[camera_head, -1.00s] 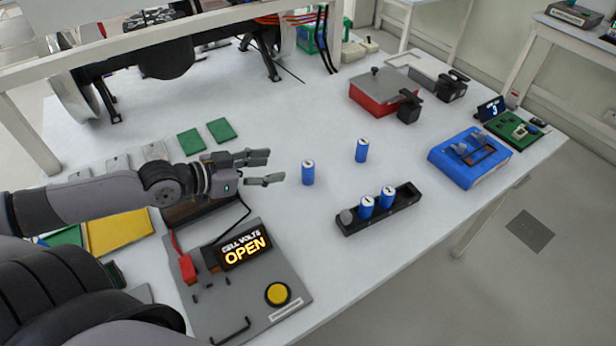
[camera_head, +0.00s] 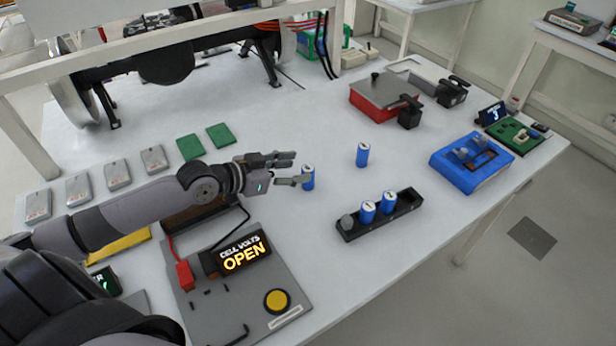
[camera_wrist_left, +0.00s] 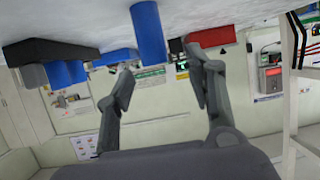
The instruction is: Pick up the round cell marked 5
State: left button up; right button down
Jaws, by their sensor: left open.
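Several blue round cells with pale tops are in the head view; I cannot read their numbers surely, so I cannot tell which is marked 5. One cell (camera_head: 308,177) stands upright on the table at my left gripper (camera_head: 296,169). The gripper is open, its fingers pointing at this cell, one fingertip overlapping it in the picture. In the left wrist view a large blue cell (camera_wrist_left: 148,33) shows just beyond the open fingers (camera_wrist_left: 160,76). A second cell (camera_head: 362,155) stands alone farther right. Two more cells (camera_head: 368,212) (camera_head: 388,203) stand in a black holder (camera_head: 408,208). My right gripper is not in view.
A grey panel (camera_head: 230,310) with an "OPEN" display (camera_head: 243,252) and yellow button (camera_head: 277,301) lies in front. A red box (camera_head: 375,98) and blue device (camera_head: 465,172) are to the right. Green squares (camera_head: 191,147) lie behind the arm. The table around the cells is clear.

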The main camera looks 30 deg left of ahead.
aim_at(308, 168)
pick_arm(q)
jog(key=x, duration=0.5)
jog(key=shift+s+d+f+p, duration=0.1)
jog(key=shift+s+f+p, duration=0.2)
jog(key=shift+f+p, duration=0.1)
jog(key=shift+r, duration=0.1)
jog(key=shift+s, duration=0.1)
jog(key=shift+c, duration=0.3)
grip_shut()
